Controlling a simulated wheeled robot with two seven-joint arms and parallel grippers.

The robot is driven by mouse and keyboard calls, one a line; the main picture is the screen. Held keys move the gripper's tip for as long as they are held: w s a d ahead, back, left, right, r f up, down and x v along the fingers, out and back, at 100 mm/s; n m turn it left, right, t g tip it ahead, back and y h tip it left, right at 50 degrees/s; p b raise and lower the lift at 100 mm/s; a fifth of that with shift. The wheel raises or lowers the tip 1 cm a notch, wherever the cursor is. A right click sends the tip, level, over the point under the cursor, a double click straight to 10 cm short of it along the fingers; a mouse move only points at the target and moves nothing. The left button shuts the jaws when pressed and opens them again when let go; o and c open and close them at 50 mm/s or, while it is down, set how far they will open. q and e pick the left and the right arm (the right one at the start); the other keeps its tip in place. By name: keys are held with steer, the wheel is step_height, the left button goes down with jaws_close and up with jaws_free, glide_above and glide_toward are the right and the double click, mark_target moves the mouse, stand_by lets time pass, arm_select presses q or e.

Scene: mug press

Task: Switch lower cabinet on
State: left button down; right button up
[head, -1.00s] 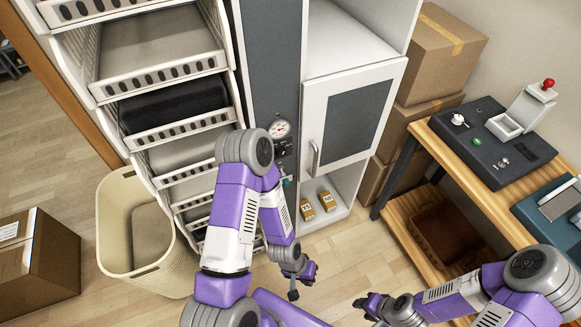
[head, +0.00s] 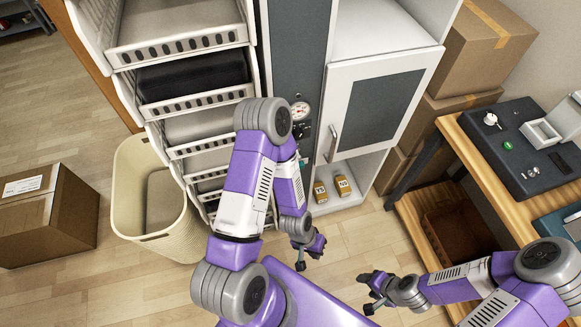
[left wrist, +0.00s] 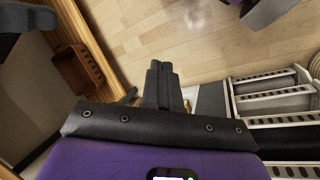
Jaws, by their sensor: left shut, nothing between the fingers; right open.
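The tall grey and white cabinet (head: 298,45) stands at the back centre, with a round gauge (head: 299,110) and dark fittings on its grey front. A white-framed door (head: 340,90) with a dark panel and a vertical handle (head: 334,143) is beside it, above an open lower compartment. The lower part of the grey front is partly hidden by my left arm. My left gripper (head: 309,256) is low in front of the cabinet, apart from it; its fingers (left wrist: 164,85) are shut and empty in the left wrist view. My right gripper (head: 370,291) is open and empty over the floor.
Two small yellow-labelled boxes (head: 332,189) sit in the lower compartment. A rack of white bins (head: 180,45) and a cream basket (head: 150,215) stand left. A wooden workbench (head: 465,150) with devices and stacked cartons (head: 480,45) stand right. Floor between is clear.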

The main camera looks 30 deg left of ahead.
steer(key=shift+o, duration=0.4)
steer(key=shift+f+b, duration=0.85)
arm_select(q)
steer(key=s+d+f+n+g+h+b, duration=0.2)
steer(key=s+d+f+g+h, duration=0.1)
steer(key=d+f+g+h, duration=0.25)
steer(key=w+a+r+n+t+h+b, duration=0.1)
steer(key=w+a+n+t+h, duration=0.2)
steer(key=w+t+h, duration=0.35)
steer(key=w+a+r+n+t+h+b, duration=0.2)
steer(key=w+a+n+t+h, duration=0.1)
steer(key=w+t, duration=0.5)
steer(key=a+f+n+t+y+b, duration=0.1)
steer(key=a+f+n+t+y, duration=0.1)
steer(key=a+n+t+y, duration=1)
steer(key=a+t+y, duration=0.5)
steer(key=a+y, duration=0.5)
steer(key=a, duration=0.1)
steer(key=shift+a+f+n+b, duration=0.2)
steer(key=shift+n+b, duration=0.1)
steer(key=shift+n, duration=0.1)
arm_select(e)
step_height(320, 180, down, 7)
steer(key=shift+r, duration=0.15)
